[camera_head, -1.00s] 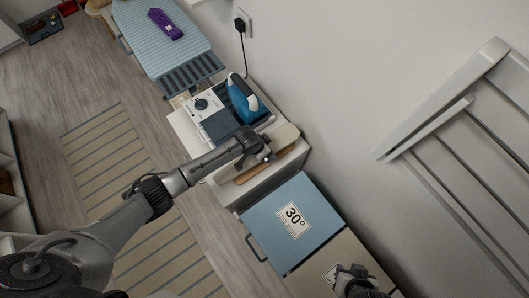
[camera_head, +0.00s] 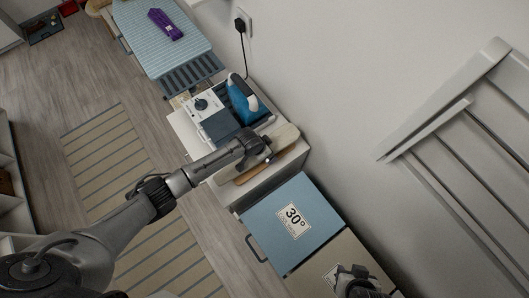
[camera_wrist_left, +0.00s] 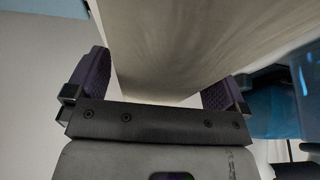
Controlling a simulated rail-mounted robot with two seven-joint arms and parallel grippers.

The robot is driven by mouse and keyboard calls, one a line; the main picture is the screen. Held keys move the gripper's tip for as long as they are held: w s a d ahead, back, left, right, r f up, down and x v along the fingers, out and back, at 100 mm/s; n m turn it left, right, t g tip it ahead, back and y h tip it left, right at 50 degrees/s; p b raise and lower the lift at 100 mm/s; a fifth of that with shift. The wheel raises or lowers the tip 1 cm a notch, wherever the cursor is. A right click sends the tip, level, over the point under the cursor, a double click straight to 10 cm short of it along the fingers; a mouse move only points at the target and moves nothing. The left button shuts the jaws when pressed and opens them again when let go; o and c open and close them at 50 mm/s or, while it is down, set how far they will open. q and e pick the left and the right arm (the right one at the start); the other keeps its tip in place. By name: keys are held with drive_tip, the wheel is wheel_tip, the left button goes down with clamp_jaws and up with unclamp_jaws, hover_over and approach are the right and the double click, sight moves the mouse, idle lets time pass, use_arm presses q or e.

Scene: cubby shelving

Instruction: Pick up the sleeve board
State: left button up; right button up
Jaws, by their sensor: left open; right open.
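The sleeve board (camera_head: 287,136) is a long, pale, round-ended board with a light wood part (camera_head: 245,176) showing along its lower side. It lies on the white cabinet beside the iron. My left gripper (camera_head: 264,158) is over the board's middle and hides part of it. In the left wrist view, the fingers of my left gripper (camera_wrist_left: 158,88) are apart, with a large pale surface (camera_wrist_left: 175,45), seemingly the board, reaching between them. Contact cannot be told. My right gripper (camera_head: 357,284) is open and empty at the bottom edge, over the beige lid.
A blue iron (camera_head: 243,100) on its station stands just behind the board. A blue lid marked 30° (camera_head: 285,219) is in front. A striped ironing board (camera_head: 160,40) with a purple item (camera_head: 165,24) is further back. A wall rack (camera_head: 470,130) is at right.

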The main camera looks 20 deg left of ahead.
use_arm(q)
drive_tip(key=shift+c, duration=0.5)
drive_tip(key=c, duration=1.2)
